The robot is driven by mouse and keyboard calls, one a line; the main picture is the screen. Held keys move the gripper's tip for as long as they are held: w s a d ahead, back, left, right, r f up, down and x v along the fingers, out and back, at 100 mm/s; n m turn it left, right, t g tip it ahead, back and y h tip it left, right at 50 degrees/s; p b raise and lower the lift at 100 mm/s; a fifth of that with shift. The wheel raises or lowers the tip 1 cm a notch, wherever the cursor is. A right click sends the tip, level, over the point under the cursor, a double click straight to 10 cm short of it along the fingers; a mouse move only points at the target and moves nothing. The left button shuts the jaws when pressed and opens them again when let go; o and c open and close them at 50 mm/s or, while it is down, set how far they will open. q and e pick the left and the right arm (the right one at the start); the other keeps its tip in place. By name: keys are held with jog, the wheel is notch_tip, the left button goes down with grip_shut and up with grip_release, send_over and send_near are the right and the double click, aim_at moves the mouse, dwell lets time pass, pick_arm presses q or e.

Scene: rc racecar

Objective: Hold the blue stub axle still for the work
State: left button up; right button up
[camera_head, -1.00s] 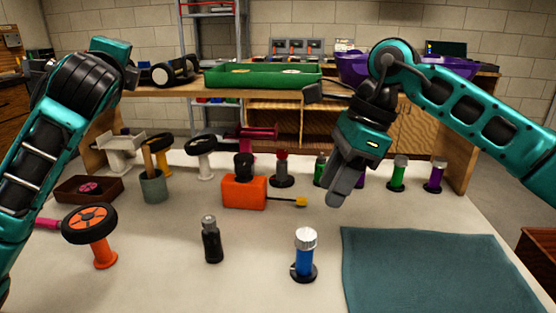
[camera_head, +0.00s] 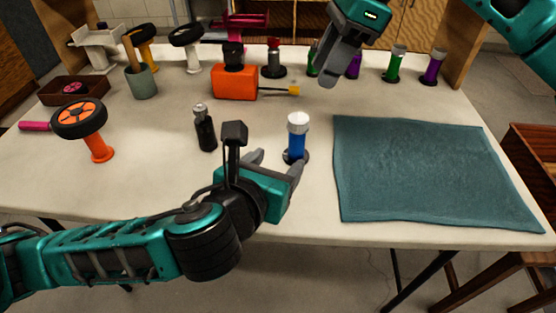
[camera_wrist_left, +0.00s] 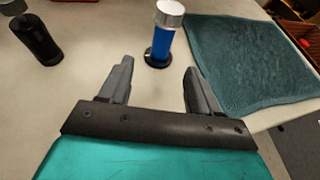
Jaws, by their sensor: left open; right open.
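The blue stub axle (camera_head: 296,145) stands upright on a dark round base on the table, with a silver cap on top. It also shows in the left wrist view (camera_wrist_left: 161,45), ahead of the fingers and between their lines. My left gripper (camera_head: 278,160) is open and empty just in front of the axle, low over the table's near edge; in the left wrist view its fingers (camera_wrist_left: 156,78) are spread wide, apart from the axle. My right gripper (camera_head: 328,68) is in the upper middle of the head view, above the back of the table, empty, pointing down.
A dark bottle (camera_head: 204,130) stands left of the axle. A teal mat (camera_head: 410,170) lies to the right. An orange wheel stand (camera_head: 97,145) is at left. Behind are an orange box (camera_head: 234,84) with a yellow-tipped rod and several coloured stands. The table between is clear.

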aim_at(299, 143)
pick_arm(q)
jog(key=shift+d+f, duration=0.2)
jog(key=x, duration=1.2)
jog(key=shift+w+f, duration=0.15)
jog(key=shift+w, duration=0.1)
jog(key=shift+c, duration=0.4)
